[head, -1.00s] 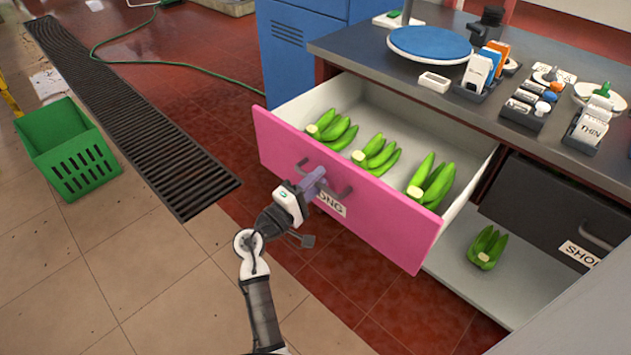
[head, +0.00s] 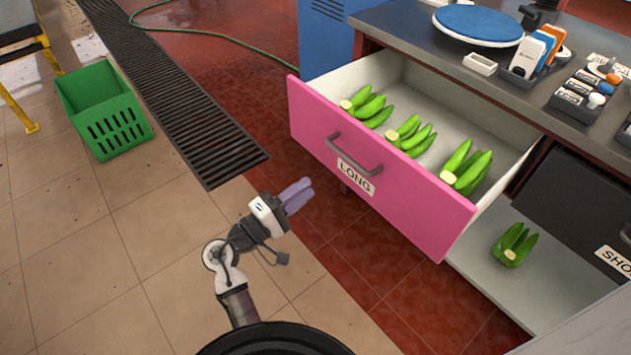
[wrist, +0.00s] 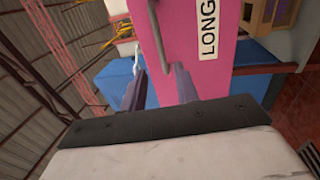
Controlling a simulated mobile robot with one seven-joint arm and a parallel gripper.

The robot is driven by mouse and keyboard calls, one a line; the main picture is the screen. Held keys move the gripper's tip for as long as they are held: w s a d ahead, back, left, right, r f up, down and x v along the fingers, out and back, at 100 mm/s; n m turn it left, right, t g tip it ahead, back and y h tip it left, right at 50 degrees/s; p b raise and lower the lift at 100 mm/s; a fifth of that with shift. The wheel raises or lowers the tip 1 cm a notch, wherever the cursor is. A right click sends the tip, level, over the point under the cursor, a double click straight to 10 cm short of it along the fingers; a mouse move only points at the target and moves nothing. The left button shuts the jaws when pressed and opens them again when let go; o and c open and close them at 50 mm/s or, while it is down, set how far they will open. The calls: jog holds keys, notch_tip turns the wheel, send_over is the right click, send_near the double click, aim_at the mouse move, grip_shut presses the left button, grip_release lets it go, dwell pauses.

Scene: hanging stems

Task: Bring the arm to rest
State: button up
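My gripper (head: 297,195) is off the front of the pink drawer (head: 400,182), to the left of its handle (head: 355,158) and apart from it. In the wrist view my gripper (wrist: 159,82) shows two fingers with a gap between them and nothing held. The drawer is pulled out and carries a LONG label (head: 354,176). Beyond the fingers, the wrist view shows the pink front (wrist: 190,50), the handle (wrist: 158,38) and the LONG label (wrist: 208,28).
Several green banana bunches lie in the open drawer; one bunch (head: 513,246) lies on the lower shelf (head: 480,262). A green crate (head: 105,108) stands on the floor at left, beside a drain grate (head: 180,95). The tiles left of my arm are clear.

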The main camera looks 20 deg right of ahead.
jog(key=shift+s+a, duration=0.1)
jog(key=shift+a, duration=0.15)
dwell(0.3)
